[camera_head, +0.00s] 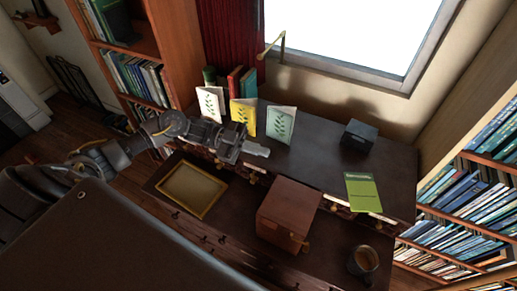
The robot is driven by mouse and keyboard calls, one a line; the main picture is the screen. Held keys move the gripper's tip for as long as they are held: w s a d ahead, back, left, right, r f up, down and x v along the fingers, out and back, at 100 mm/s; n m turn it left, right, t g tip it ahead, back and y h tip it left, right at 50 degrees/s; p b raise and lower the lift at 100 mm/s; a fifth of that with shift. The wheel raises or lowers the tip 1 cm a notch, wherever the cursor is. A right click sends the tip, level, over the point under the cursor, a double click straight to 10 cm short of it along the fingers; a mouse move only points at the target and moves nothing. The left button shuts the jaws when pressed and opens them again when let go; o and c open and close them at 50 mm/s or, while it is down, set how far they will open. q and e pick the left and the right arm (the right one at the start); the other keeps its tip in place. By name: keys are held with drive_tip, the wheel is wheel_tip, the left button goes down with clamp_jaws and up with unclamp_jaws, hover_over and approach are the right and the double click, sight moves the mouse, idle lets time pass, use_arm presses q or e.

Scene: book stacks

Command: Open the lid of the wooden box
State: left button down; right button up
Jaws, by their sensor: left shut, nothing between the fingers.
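The wooden box (287,213) is reddish-brown and stands on the lower desk surface, right of the middle of the view. Its lid looks closed, and a small fitting shows near its lower right corner. My left arm comes in from the left. My left gripper (256,150) is shut and empty, over the front edge of the raised desk shelf. It is above and left of the box in the picture, clear of it. My right gripper is not in view.
A gold-framed tray (193,190) lies left of the box, and a mug (363,262) stands to its right. The raised shelf (310,150) bears standing cards (281,122), a dark small box (358,135) and a green booklet (363,192). Bookshelves (470,210) flank the desk.

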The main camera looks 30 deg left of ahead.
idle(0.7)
use_arm(q)
drive_tip(key=c, duration=2.1)
unclamp_jaws()
drive_tip(key=shift+c, duration=0.2)
drive_tip(key=o, duration=0.6)
drive_tip(key=shift+s+a+b, duration=0.25)
drive_tip(key=shift+a+b, duration=0.6)
drive_tip(key=shift+a, duration=0.95)
drive_tip(key=shift+s+a+b, duration=0.2)
drive_tip(key=shift+a+b, duration=0.65)
drive_tip(key=shift+a, duration=0.95)
drive_tip(key=shift+s+a+b, duration=0.25)
drive_tip(key=shift+a+b, duration=0.6)
drive_tip(key=shift+a, duration=0.95)
